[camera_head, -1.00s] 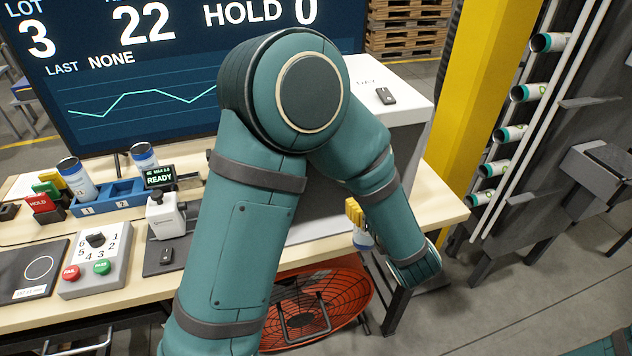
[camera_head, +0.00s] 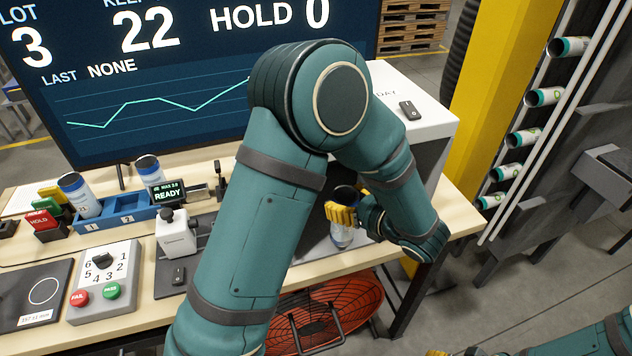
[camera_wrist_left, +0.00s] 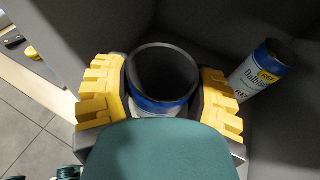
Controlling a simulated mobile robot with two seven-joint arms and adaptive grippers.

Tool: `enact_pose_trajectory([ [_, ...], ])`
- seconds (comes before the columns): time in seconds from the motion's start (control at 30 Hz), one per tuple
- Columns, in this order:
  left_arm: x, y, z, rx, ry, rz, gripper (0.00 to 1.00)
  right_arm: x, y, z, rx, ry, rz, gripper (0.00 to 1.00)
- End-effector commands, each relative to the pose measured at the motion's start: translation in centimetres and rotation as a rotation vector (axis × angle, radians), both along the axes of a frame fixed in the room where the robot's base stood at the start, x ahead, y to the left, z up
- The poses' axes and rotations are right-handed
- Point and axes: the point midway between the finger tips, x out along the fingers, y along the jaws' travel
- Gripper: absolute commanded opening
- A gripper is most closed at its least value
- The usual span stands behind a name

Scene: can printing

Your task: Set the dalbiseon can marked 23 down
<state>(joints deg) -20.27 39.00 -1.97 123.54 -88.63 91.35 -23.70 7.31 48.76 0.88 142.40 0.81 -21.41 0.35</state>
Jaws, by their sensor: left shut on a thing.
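My left gripper (camera_head: 345,213) is shut on an open-topped can (camera_head: 341,238), at the open front of a white box with a dark interior. In the left wrist view the yellow fingers stand on either side of the can's dark round mouth and blue band (camera_wrist_left: 160,105). The can looks nearly upright; its number and its base are hidden, so I cannot tell whether it touches the floor below. A second can (camera_wrist_left: 262,72), labelled REF and Dalbi, stands inside the box beside the right finger. Only a sliver of my right gripper (camera_head: 437,352) shows at the bottom edge.
The white box (camera_head: 432,112) carries a small black device on top. Left of it are a gauge reading READY (camera_head: 168,192), a blue rack (camera_head: 118,219) with two cans, a dial panel (camera_head: 105,268) and HOLD block. A rack of cans lines the right.

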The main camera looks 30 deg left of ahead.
Motion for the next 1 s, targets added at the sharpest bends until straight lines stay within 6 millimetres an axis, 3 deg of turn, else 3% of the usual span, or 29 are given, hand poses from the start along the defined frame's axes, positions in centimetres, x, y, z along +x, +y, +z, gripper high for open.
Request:
enact_pose_trajectory([
  [0.03,0.3,1.4,0.1,0.001,0.0,0.006,0.45,0.0,0.0,0.0,0.0,0.0,0.0,0.47],
  [0.2,1.4,4.5,0.0,0.0,-0.001,0.003,0.45,0.0,0.0,0.1,0.0,-0.001,0.0,0.47],
  [0.47,2.1,6.5,0.0,0.0,-0.002,0.002,0.45,0.0,0.0,0.1,0.0,-0.001,0.0,0.47],
  [0.7,3.2,10.3,0.1,0.001,-0.002,0.002,0.45,0.1,0.0,0.2,0.0,-0.001,0.0,0.47],
  [0.8,3.3,10.2,-1.2,0.0,0.004,-0.001,0.45,0.0,0.0,0.0,0.0,0.0,0.0,0.47],
  [1.0,3.3,10.1,-1.5,0.0,-0.002,-0.002,0.45,0.0,0.0,0.0,0.0,0.0,0.001,0.47],
])
